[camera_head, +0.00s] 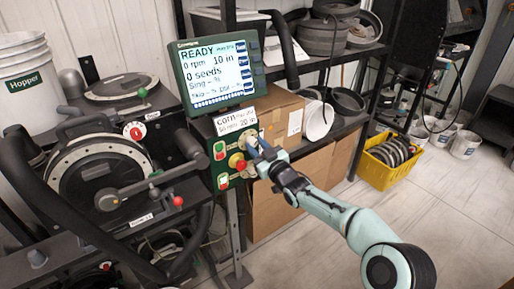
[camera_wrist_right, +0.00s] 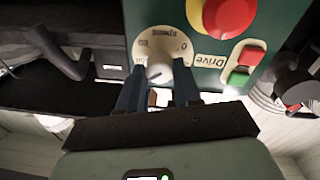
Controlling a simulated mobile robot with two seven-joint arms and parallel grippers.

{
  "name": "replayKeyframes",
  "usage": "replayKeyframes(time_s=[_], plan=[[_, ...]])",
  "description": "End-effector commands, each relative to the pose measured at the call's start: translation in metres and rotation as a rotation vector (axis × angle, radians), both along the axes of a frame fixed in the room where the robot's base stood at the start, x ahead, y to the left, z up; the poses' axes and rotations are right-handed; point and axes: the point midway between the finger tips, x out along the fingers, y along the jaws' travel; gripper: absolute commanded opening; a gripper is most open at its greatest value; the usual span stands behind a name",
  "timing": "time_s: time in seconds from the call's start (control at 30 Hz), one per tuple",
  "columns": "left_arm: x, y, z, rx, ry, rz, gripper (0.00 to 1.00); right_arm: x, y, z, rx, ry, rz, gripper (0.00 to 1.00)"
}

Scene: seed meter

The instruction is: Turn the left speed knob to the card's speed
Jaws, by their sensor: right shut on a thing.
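The control panel (camera_head: 233,150) is dark green, below the screen (camera_head: 214,70), which reads READY, 0 rpm, 10 in and 0 seeds. A white card (camera_head: 237,117) on top reads corn, with a second line that is partly blurred and seems to end in 20 in. My right gripper (camera_head: 258,150) is at the panel's right side. In the right wrist view its fingers (camera_wrist_right: 158,82) are shut on the pale speed knob (camera_wrist_right: 158,68), which sits on a round cream dial (camera_wrist_right: 160,38). The fingers partly hide the dial. My left gripper is out of view.
A red stop button on yellow (camera_head: 237,162) is close beside the knob. Red and green Drive buttons (camera_wrist_right: 244,66) sit beside the dial. The seed meter (camera_head: 95,175) with its crank stands at left; shelves and cardboard boxes (camera_head: 280,115) are behind. A yellow crate (camera_head: 390,163) stands on the floor.

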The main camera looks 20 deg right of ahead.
Motion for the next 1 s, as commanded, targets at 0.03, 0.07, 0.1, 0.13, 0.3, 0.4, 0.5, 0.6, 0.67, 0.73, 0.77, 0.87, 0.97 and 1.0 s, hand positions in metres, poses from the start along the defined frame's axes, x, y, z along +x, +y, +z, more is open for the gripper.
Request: replayKeyframes(time_s=[0.03, 0.07, 0.1, 0.13, 0.3, 0.4, 0.5, 0.6, 0.67, 0.73, 0.77, 0.87, 0.97, 1.0], plan=[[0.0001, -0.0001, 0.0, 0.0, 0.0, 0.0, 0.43, -0.0001, -0.0003, 0.0009, 0.041, 0.014, -0.001, 0.03], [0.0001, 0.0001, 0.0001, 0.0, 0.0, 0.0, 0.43, -0.0001, -0.0003, 0.0008, 0.067, 0.024, -0.001, 0.03], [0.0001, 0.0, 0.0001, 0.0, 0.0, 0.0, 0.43, -0.0001, -0.0003, 0.0009, 0.1, 0.036, -0.001, 0.03], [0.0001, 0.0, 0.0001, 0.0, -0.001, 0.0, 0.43, -0.0001, -0.0003, 0.0009, 0.124, 0.044, -0.001, 0.03], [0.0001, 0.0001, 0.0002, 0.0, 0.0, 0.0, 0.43, -0.0001, -0.0006, 0.0008, 0.245, 0.088, -0.001, 0.03], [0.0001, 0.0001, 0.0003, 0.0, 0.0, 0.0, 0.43, -0.0002, -0.0001, 0.0011, 0.302, 0.108, 0.0, 0.03], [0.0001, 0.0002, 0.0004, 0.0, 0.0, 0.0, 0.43, -0.0002, -0.0001, 0.0012, 0.348, 0.126, 0.0, 0.03], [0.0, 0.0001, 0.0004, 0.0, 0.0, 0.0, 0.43, -0.0001, 0.0001, 0.0012, 0.382, 0.138, -0.001, 0.03], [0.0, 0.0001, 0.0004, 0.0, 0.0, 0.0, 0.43, -0.0002, 0.0002, 0.0012, 0.398, 0.144, -0.001, 0.03], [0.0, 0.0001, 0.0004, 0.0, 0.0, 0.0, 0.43, -0.0002, 0.0003, 0.0012, 0.412, 0.149, 0.0, 0.03], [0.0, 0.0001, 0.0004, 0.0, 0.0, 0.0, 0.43, -0.0002, 0.0002, 0.0012, 0.416, 0.151, 0.0, 0.03], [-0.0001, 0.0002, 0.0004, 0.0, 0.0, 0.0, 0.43, -0.0001, 0.0001, 0.0011, 0.425, 0.155, -0.001, 0.03], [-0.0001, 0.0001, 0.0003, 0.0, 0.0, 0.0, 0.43, -0.0001, 0.0001, 0.0011, 0.429, 0.156, 0.0, 0.03], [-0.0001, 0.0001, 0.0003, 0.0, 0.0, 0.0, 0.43, -0.0001, 0.0001, 0.0011, 0.429, 0.156, 0.0, 0.03]])
